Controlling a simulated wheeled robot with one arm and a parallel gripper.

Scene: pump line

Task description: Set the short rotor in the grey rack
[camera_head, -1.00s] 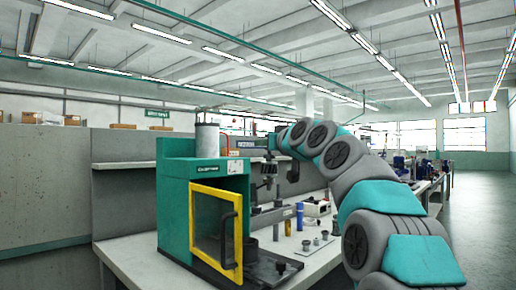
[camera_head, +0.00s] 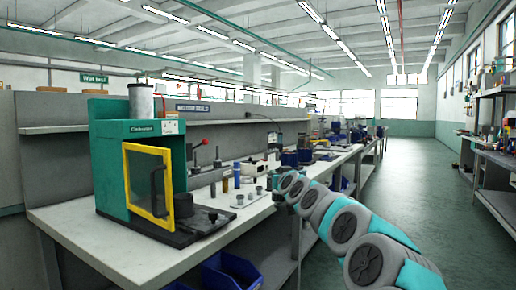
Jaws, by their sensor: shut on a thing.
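My arm reaches in from the lower right to the front edge of the bench. My gripper (camera_head: 278,197) is small, dark and partly hidden by my wrist at the arm's far end. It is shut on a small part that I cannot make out. Several small grey round parts (camera_head: 250,195) stand on a pale plate (camera_head: 240,205) just left of my gripper. I cannot tell which thing is the short rotor, and I cannot pick out the grey rack.
A green press with a yellow-framed door (camera_head: 148,180) stands at the left of the bench (camera_head: 75,212). A blue cylinder (camera_head: 237,175) and a brown one (camera_head: 225,181) stand beyond the plate. Blue bins (camera_head: 232,272) are below. The aisle (camera_head: 420,170) at right is clear.

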